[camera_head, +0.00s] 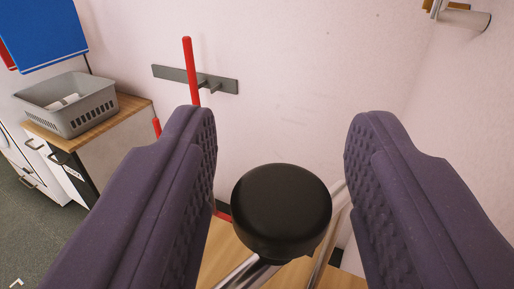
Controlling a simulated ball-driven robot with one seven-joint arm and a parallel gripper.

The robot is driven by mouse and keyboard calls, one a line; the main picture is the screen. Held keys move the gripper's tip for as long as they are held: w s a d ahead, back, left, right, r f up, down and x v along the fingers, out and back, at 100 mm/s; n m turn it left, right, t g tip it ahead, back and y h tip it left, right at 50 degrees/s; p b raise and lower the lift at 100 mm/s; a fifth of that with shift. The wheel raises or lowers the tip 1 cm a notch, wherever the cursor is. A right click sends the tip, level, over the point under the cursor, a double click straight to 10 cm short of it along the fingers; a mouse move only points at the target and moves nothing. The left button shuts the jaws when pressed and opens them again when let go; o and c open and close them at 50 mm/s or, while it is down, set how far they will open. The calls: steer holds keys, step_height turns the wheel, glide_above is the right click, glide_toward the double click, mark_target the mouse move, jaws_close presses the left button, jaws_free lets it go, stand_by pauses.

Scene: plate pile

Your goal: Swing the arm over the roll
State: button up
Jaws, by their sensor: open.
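My gripper (280,118) is open, its two purple ridged fingers wide apart with nothing held between them. A roll is not clearly seen in this view. Small white items (66,101) lie in a grey basket (88,115) at the left; I cannot tell whether one is a roll. A pale cylinder with a dark end (465,17) is fixed high on the wall at the upper right, partly cut off; I cannot tell what it is. Both are well away from my fingers.
A black round pad on metal tubes (280,205) shows between the fingers, above a wooden surface (222,258). The basket stands on a wooden cabinet top (128,106). A red bar (190,72) stands by a grey wall rail (222,84). The wall behind is mostly bare.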

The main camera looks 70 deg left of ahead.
steer(key=shift+r, duration=0.1)
steer(key=shift+r, duration=0.35)
step_height(320, 180, up, 3)
steer(key=shift+s+r+p, duration=0.1)
steer(key=shift+r+p, duration=0.05)
steer(key=shift+p, duration=0.6)
steer(key=s+a+p, duration=0.2)
steer(key=s+a, duration=0.2)
steer(key=s, duration=1.1)
steer(key=shift+r, duration=0.4)
steer(key=shift+s, duration=0.1)
